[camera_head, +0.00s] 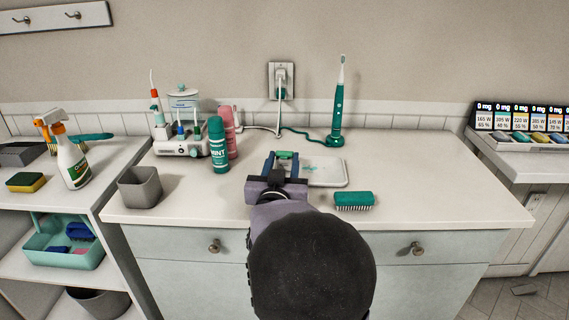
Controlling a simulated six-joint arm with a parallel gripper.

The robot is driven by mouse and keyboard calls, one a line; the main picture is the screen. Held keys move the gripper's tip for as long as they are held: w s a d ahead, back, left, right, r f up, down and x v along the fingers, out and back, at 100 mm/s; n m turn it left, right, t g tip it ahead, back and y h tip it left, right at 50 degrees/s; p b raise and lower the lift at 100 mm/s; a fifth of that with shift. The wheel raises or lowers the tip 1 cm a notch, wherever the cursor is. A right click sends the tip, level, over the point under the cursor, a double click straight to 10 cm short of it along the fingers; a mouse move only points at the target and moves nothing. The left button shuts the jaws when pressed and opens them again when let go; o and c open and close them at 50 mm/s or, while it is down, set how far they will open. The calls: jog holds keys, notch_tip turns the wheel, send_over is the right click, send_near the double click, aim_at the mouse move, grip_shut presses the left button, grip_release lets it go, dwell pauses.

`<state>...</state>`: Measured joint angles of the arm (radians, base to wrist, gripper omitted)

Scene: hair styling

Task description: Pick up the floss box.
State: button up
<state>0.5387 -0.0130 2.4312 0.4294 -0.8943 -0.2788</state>
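A small teal object (286,155), perhaps the floss box, shows between the fingertips of my gripper (284,161). It is partly hidden by the gripper, and no label on it can be read. My gripper reaches over the middle of the white counter, at the left end of a flat white tray (326,174). Its two dark fingers stand apart, one on each side of the teal object. I cannot tell whether they touch it, or whether it rests on the surface or is held above it.
A green spray can (218,146) and a pink can (228,134) stand left of my gripper. A teal brush (354,200) lies to the right. A grey cup (140,187) stands at left, an electric toothbrush (337,112) behind. The counter's right side (430,175) is clear.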

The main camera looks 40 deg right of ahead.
jog(key=c, duration=0.5)
jog(key=shift+r, duration=0.15)
notch_tip(320, 180, up, 10)
jog(key=p, duration=0.3)
